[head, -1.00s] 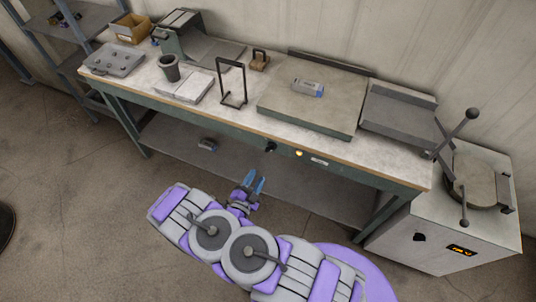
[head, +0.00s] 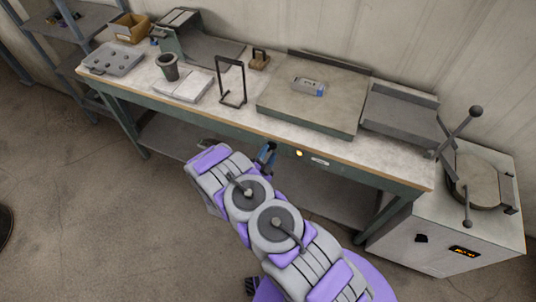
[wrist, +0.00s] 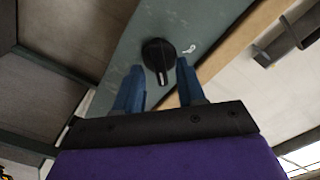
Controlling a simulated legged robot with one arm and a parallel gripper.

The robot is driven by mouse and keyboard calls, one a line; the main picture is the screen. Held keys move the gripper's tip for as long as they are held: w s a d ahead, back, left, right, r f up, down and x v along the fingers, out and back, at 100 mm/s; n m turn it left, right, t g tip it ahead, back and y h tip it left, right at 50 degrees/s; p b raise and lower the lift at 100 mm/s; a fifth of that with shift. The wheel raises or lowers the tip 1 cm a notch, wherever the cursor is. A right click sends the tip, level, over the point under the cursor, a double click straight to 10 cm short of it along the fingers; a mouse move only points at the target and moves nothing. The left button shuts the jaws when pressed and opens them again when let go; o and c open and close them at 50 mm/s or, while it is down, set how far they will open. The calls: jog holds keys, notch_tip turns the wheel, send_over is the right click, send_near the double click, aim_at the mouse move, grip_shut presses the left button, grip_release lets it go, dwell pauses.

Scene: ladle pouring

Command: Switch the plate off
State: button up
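The plate (head: 308,104) is a wide grey-beige slab on the bench, with a small grey and blue box (head: 308,87) lying on it. A black round knob (wrist: 158,54) sits on the green front rail in the wrist view, its pale pointer line toward my gripper. A small white mark is beside it. The lamp (head: 299,153) on the rail glows yellow. My gripper (wrist: 159,72) is open, its blue fingers pointing at the knob, one toward each side; I cannot tell whether they touch it. In the head view my gripper (head: 267,154) is at the rail and hides the knob.
The bench (head: 140,80) also carries a black wire frame (head: 231,82), a dark cup (head: 168,67) and a muffin-like tray (head: 113,59). A white cabinet (head: 440,228) with an orange display stands at the right. Floor in front is clear.

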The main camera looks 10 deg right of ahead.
jog(key=shift+w+d, duration=0.1)
jog(key=shift+w, duration=0.1)
jog(key=shift+c, duration=0.3)
grip_shut()
